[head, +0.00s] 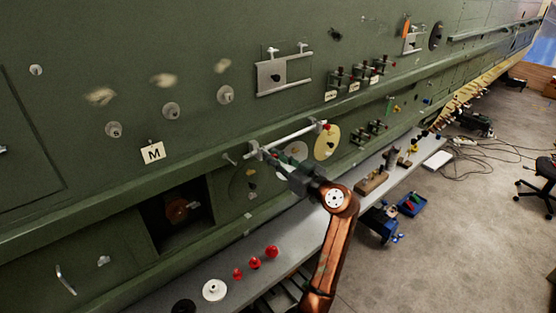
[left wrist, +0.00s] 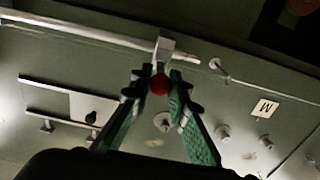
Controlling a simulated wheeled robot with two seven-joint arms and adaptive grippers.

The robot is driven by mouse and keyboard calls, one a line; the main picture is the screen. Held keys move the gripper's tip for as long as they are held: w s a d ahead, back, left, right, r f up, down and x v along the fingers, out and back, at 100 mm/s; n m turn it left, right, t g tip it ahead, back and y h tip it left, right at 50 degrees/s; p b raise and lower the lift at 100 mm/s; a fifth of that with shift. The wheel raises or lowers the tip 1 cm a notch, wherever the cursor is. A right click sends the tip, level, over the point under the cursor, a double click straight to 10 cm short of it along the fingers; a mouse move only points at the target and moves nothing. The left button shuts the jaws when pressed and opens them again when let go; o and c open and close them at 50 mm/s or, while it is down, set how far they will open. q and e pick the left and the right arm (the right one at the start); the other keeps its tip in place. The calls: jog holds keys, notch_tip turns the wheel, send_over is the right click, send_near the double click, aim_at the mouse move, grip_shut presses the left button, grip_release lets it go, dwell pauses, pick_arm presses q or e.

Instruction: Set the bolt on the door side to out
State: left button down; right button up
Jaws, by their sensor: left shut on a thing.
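A pale metal bolt rod (head: 290,134) runs along the green fuselage side, with a block near its left end and a red spot near its right end in the head view. In the left wrist view the rod (left wrist: 90,33) comes in from the left, passes a pale block (left wrist: 165,47) and ends just beyond it. My left gripper (head: 268,157) is at the block end. In the left wrist view a red ball knob (left wrist: 159,85) sits between the fingertips of my left gripper (left wrist: 157,80), which are shut on it. My right gripper is not in view.
A small hook (head: 229,159) lies just left of the gripper. An M label (head: 152,152) and several round knobs are further left. A dark recess (head: 178,212) lies below. A grey shelf (head: 228,273) with red knobs runs beneath. A railed plate (head: 284,74) is above.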

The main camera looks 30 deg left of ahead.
pick_arm(q)
jog(key=c, duration=2.2)
grip_release()
jog(key=shift+s, duration=0.15)
jog(key=shift+o, duration=1.2)
jog(key=shift+d, duration=0.15)
jog(key=shift+o, duration=0.6)
jog(key=shift+d, duration=0.15)
jog(key=v, duration=1.2)
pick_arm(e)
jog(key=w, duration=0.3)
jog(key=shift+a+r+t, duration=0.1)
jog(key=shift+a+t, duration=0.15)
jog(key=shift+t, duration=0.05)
